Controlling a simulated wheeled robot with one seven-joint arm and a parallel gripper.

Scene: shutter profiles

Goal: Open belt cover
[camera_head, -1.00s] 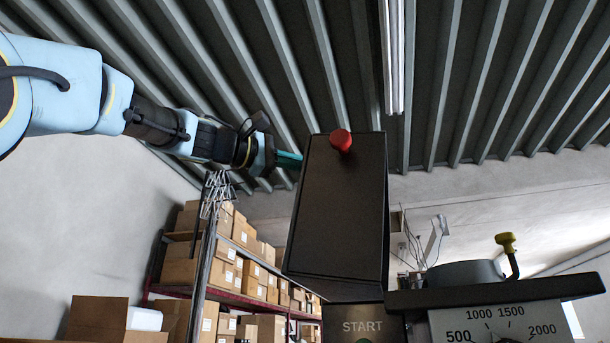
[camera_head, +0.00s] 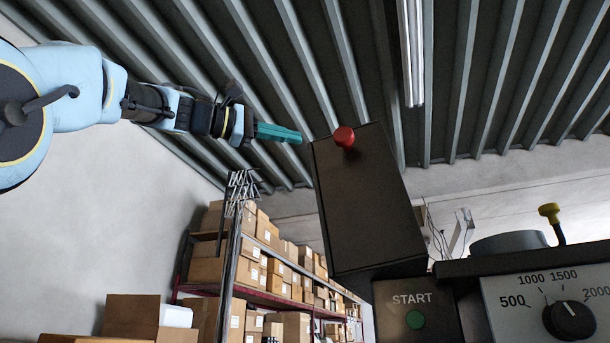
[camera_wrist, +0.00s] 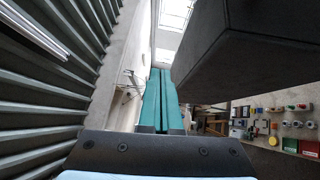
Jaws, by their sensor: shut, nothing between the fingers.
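The belt cover appears to be the dark box (camera_head: 365,205) with a red knob (camera_head: 344,137) near its top edge, above the START panel. It looks closed, though I cannot see its seam. My gripper (camera_head: 298,137) is to the left of the box's upper left corner. Its teal fingers are together and empty, pointing toward that corner. In the wrist view, the fingers (camera_wrist: 160,74) lie side by side, with the dark box (camera_wrist: 250,55) to their right. A small gap shows between fingers and box there. The red knob is not visible in the wrist view.
The START panel with a green button (camera_head: 415,320) and a speed dial (camera_head: 569,320) sit below and right. A yellow-topped lever (camera_head: 550,213) stands at the right. Shelves with cardboard boxes (camera_head: 255,235) are behind.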

